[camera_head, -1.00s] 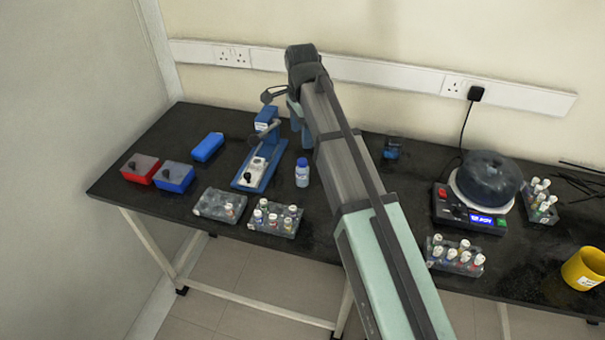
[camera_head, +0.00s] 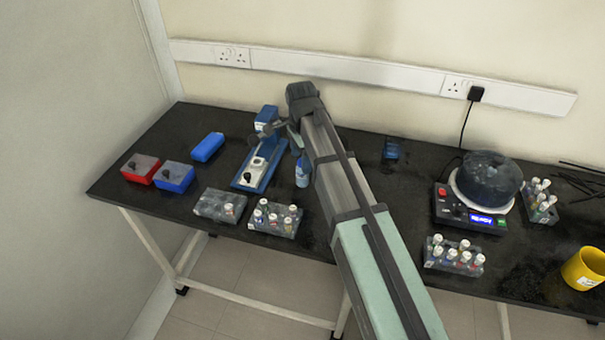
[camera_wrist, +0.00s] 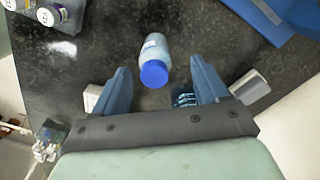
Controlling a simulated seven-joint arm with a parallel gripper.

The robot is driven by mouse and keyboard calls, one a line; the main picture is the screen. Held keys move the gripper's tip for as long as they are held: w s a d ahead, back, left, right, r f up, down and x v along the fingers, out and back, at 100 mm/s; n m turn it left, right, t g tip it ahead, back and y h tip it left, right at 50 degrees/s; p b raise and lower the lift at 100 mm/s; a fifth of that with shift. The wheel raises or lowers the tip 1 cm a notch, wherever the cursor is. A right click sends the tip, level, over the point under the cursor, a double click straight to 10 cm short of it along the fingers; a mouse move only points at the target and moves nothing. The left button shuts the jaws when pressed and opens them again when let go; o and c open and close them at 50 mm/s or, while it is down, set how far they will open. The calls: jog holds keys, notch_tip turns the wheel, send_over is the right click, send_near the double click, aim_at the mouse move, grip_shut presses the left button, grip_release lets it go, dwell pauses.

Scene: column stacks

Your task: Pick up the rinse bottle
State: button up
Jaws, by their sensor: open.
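The rinse bottle (camera_head: 302,175) is small and clear with pale blue contents and a blue cap. It stands upright on the black bench, just right of the blue stand. My gripper (camera_head: 297,143) is above and behind it, overlapping its top in the head view. In the wrist view the bottle (camera_wrist: 154,58) lies between and just ahead of the fingers of my gripper (camera_wrist: 162,78). The jaws are open and empty, with a gap on both sides of the bottle. I cannot tell the height of the fingertips over the cap.
The blue stand (camera_head: 246,178) with a white device is close on the left. Vial racks (camera_head: 273,228) (camera_head: 205,205) stand in front. Red (camera_head: 139,177) and blue (camera_head: 174,187) boxes lie far left. A centrifuge-like device (camera_head: 470,215), another rack (camera_head: 452,266) and a yellow cup (camera_head: 578,277) are right.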

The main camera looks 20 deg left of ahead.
jog(key=shift+s+d+f, duration=0.1)
jog(key=shift+d+f, duration=0.05)
jog(key=shift+f, duration=1)
jog(key=shift+s+d+f, duration=0.1)
jog(key=shift+d+f, duration=0.05)
jog(key=shift+f, duration=1)
jog(key=c, duration=1.2)
jog(key=shift+r, duration=0.15)
